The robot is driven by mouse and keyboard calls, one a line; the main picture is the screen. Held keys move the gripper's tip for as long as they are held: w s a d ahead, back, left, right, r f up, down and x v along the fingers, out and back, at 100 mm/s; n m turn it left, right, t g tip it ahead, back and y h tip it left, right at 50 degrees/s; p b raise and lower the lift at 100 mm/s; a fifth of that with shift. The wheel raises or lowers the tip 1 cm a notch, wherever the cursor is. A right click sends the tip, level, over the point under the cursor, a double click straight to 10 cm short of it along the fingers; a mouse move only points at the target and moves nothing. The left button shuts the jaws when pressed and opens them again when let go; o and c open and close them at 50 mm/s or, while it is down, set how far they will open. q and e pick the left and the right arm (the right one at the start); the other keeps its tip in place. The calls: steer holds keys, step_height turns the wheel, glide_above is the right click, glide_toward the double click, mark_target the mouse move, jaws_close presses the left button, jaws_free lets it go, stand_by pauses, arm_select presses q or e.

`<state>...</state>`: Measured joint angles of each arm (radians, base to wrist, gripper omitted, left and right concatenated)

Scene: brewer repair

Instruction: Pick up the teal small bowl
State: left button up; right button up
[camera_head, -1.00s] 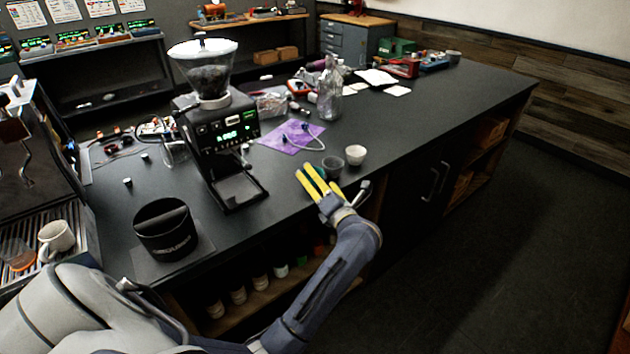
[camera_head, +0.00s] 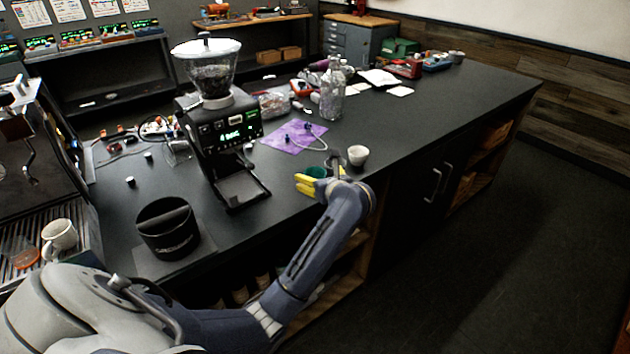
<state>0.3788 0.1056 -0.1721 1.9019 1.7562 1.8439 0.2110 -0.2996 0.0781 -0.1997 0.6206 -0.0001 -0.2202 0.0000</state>
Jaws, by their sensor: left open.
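The teal small bowl (camera_head: 316,172) sits near the front edge of the dark counter, partly hidden by my left gripper. My left gripper (camera_head: 303,183) has yellow fingers and is open. Its fingers are at the near left side of the bowl, low over the counter edge. I cannot tell whether they touch the bowl. My right gripper is not in view.
A coffee grinder (camera_head: 222,130) and a black knock box (camera_head: 167,229) stand to the left. A purple cloth (camera_head: 292,137) lies behind.

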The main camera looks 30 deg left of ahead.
arm_select(q)
steer(key=shift+x, duration=1.5)
steer(key=c, duration=1.4)
steer(key=shift+r, duration=0.1)
